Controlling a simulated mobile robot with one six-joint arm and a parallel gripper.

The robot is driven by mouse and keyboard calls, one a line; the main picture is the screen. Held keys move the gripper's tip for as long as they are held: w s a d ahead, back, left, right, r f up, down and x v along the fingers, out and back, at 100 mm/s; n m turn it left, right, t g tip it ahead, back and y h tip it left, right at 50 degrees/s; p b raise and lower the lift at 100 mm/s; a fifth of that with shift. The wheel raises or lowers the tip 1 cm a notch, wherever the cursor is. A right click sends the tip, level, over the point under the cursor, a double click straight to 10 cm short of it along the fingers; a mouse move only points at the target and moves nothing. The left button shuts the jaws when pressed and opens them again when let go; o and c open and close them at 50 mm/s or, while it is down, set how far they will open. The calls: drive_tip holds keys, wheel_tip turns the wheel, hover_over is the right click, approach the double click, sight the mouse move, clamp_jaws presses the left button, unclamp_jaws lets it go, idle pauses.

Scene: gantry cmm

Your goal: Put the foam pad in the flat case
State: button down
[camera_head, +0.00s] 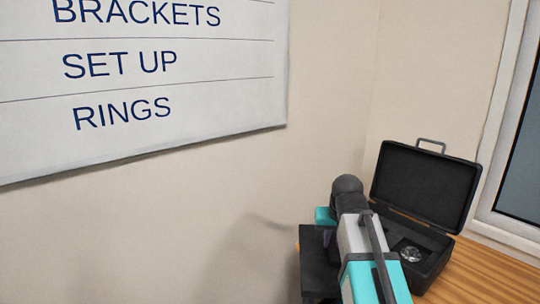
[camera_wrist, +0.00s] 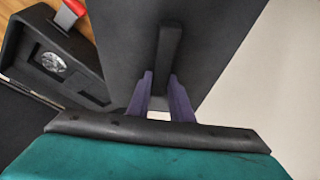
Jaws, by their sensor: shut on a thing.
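The foam pad (camera_wrist: 220,40) is a dark grey flat slab with a raised rib. In the wrist view my gripper (camera_wrist: 161,78) has its two purple fingers shut on that rib. In the head view the dark slab (camera_head: 318,268) shows left of my arm, held beside the case; my arm hides most of the gripper. The flat case (camera_head: 463,193) is black and stands open on the wooden surface, lid up and handle on top. Its base holds a round shiny piece (camera_head: 411,254). The case also shows at the left of the wrist view (camera_wrist: 28,58), with a rectangular recess beside the round piece.
The wooden top (camera_head: 490,272) is bare right of the case. A red and grey thing (camera_wrist: 69,13) lies near the case's edge in the wrist view. A plain wall (camera_head: 240,220) with a lettered board (camera_head: 210,100) stands behind, and a window frame (camera_head: 500,215) at right.

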drive_tip(key=a, duration=0.1)
drive_tip(key=a+f, duration=0.1)
drive_tip(key=shift+s+a+n+b, duration=0.3)
drive_tip(key=shift+a+n+b, duration=0.05)
drive_tip(key=shift+n+b, duration=0.05)
wheel_tip(320, 180, down, 9)
drive_tip(key=b, duration=0.9)
drive_tip(key=shift+d, duration=0.15)
